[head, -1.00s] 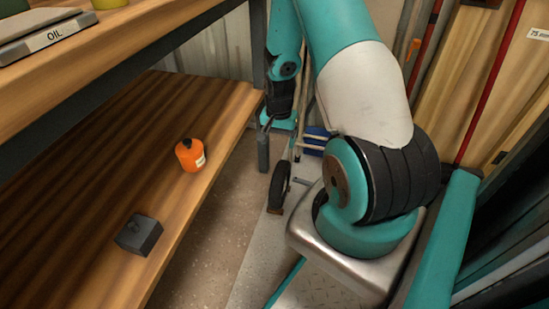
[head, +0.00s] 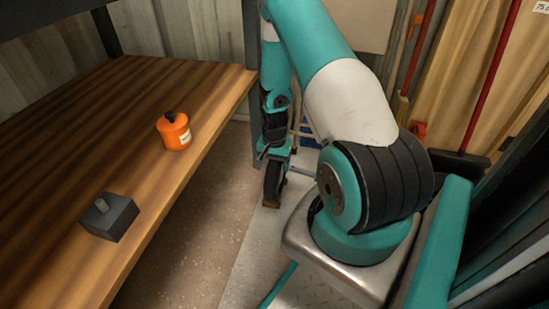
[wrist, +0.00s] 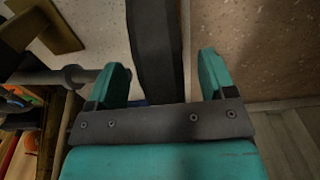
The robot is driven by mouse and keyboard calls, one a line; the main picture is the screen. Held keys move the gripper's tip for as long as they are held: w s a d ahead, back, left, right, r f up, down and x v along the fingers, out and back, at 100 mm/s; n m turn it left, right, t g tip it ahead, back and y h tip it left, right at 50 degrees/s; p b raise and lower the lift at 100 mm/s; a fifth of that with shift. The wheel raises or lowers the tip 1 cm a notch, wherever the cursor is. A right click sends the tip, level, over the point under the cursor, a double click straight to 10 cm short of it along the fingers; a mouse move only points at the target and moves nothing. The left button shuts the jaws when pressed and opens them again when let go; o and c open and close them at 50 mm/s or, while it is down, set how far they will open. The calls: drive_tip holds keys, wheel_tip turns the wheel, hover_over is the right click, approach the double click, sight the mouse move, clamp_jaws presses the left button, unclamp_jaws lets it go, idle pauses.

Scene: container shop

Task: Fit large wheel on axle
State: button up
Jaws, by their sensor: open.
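My gripper (wrist: 162,65) is open, with a gap between the tyre and each finger. In the head view my gripper (head: 273,153) is at the top of the wheel. A grey rod with a collar (wrist: 72,75), possibly the axle, lies left of the fingers in the wrist view. The wheel's hub is not clearly visible.
A wooden shelf (head: 150,95) on the left holds an orange container (head: 174,133) and a dark block with a short peg (head: 110,218). Brown floor (head: 195,235) is clear between the shelf and my base. Brooms and boards stand at the right.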

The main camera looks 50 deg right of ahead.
drive_tip(key=shift+f, duration=0.8)
drive_tip(key=shift+r, duration=0.1)
drive_tip(key=c, duration=1.4)
drive_tip(key=shift+o, duration=0.2)
drive_tip(key=shift+r+p, duration=1.25)
drive_tip(key=shift+r, duration=0.25)
drive_tip(key=shift+s+r, duration=0.1)
drive_tip(key=shift+s+d+r+t+y+p, duration=0.15)
drive_tip(key=shift+s+d+r+t+p, duration=0.2)
drive_tip(key=shift+s+r+p, duration=0.25)
drive_tip(key=shift+s+d+r+t+y+p, duration=0.2)
drive_tip(key=shift+s+r+t+p, duration=0.25)
drive_tip(key=shift+s+p, duration=0.2)
